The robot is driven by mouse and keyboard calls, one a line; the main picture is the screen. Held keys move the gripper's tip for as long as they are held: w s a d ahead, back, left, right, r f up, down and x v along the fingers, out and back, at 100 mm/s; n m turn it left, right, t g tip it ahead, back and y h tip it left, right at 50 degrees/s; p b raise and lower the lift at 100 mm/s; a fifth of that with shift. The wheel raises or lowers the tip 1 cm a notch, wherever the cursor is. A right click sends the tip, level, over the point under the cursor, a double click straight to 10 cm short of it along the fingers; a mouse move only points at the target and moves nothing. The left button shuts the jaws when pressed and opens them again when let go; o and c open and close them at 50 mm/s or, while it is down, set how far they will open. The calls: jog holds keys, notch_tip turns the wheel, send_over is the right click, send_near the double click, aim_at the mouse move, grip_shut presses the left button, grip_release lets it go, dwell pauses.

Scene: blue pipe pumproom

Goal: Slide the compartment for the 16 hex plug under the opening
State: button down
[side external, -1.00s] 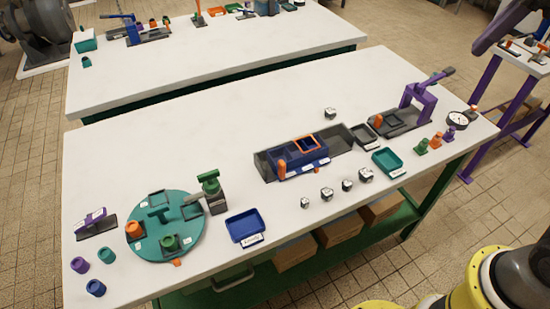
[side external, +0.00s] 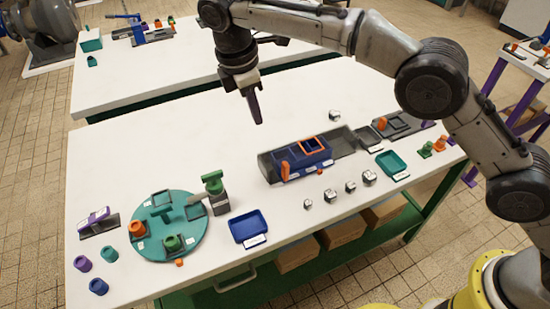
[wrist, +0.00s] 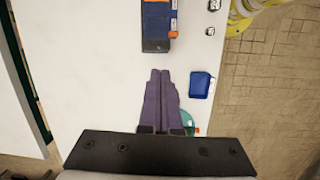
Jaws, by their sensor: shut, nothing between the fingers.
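A blue compartment slide (side external: 292,160) sits in a long dark track (side external: 345,141) at the middle of the table. An orange frame (side external: 313,145) surrounds the opening over its right part. An orange knob (side external: 285,169) stands at its front left, and small white labels line its front, too small to read. Several metallic plugs (side external: 330,195) stand in front of the track. My gripper (side external: 258,122) is shut and empty, in the air behind and left of the slide. In the wrist view, my closed fingers (wrist: 160,130) point toward the table, with the slide (wrist: 158,22) at the top edge.
A teal turntable (side external: 155,245) with a green lever device (side external: 215,190) stands left. A blue tray (side external: 248,227) lies at the front, a teal tray (side external: 391,164) at the right.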

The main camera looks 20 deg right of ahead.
jog(key=shift+n+g, duration=0.3)
jog(key=shift+n, duration=0.1)
jog(key=f, duration=0.5)
jog(key=s+f, duration=0.1)
jog(key=f, duration=0.3)
jog(key=s+f, duration=0.1)
jog(key=f, duration=0.4)
jog(key=shift+a+f, duration=0.3)
jog(key=shift+a, duration=0.05)
jog(key=d, duration=0.3)
jog(key=shift+f, duration=0.1)
jog(key=shift+d, duration=0.5)
jog(key=shift+d, duration=0.1)
